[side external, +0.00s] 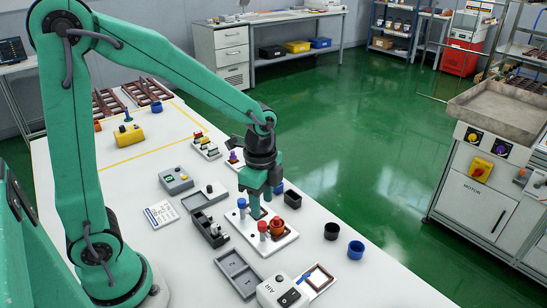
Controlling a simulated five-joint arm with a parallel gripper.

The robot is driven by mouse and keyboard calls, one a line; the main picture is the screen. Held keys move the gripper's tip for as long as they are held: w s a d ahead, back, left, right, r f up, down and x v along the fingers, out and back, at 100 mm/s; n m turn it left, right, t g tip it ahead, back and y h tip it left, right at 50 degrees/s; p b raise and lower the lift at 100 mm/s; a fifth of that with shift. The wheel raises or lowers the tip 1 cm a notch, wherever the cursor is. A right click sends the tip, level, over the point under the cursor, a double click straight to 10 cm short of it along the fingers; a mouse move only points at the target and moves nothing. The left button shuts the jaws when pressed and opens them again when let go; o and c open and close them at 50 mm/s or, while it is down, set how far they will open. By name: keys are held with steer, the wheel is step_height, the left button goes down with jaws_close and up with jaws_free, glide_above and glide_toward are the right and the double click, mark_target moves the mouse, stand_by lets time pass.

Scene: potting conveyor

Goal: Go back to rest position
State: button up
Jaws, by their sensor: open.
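My gripper (260,203) points down over the white fixture plate (287,240) on the white table. It is open, with its fingers close above the plate's far left part. A blue-topped peg (242,204) stands just left of the fingers. A red-topped peg (262,228) and an orange-brown cup (277,228) stand on the plate in front of the gripper. Whether the fingers touch anything is too small to tell.
A black cup (331,231) and a blue cup (356,250) stand near the right edge. Grey trays (238,272) and a white box marked AIR (283,292) lie in front. A yellow block (129,135) stands at the back left.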

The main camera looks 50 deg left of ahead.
steer(key=shift+r, duration=0.7)
steer(key=shift+s+r, duration=0.1)
steer(key=s+a+r+n+t, duration=0.3)
steer(key=s+r+n+t, duration=0.2)
steer(key=s+r+n, duration=0.6)
steer(key=shift+a+r+n+t, duration=0.2)
steer(key=shift+a+n+t, duration=0.1)
steer(key=shift+n, duration=0.7)
stand_by(0.3)
